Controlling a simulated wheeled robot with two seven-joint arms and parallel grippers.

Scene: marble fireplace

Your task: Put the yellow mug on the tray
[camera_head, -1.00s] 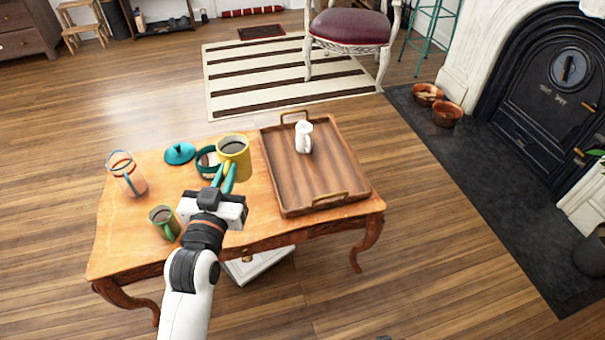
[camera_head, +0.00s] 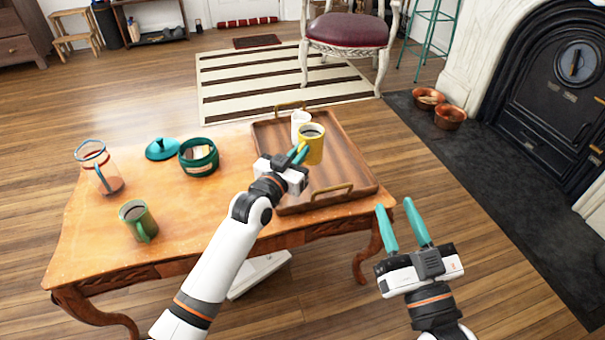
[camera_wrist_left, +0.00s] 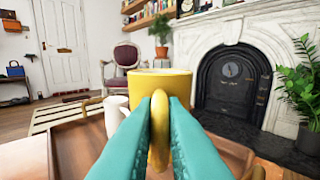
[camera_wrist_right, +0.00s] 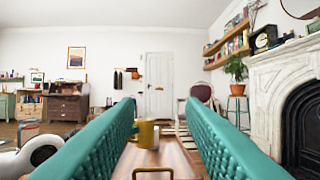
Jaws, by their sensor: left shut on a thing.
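The yellow mug (camera_head: 312,143) is upright over the wooden tray (camera_head: 346,178) in the head view, in front of a white mug (camera_head: 298,121) that stands on the tray. My left gripper (camera_head: 300,154) is shut on the yellow mug's handle, as the left wrist view shows the handle (camera_wrist_left: 159,130) between the teal fingers. I cannot tell whether the mug touches the tray. My right gripper (camera_head: 406,226) is open and empty, in front of the tray and to its right. The yellow mug also shows in the right wrist view (camera_wrist_right: 147,134).
On the wooden table (camera_head: 190,220), left of the tray, are a green mug (camera_head: 136,221), a glass jug (camera_head: 101,168), a teal pot (camera_head: 198,157) and its lid (camera_head: 162,149). The tray's right half is clear. A fireplace (camera_head: 545,100) stands at the right.

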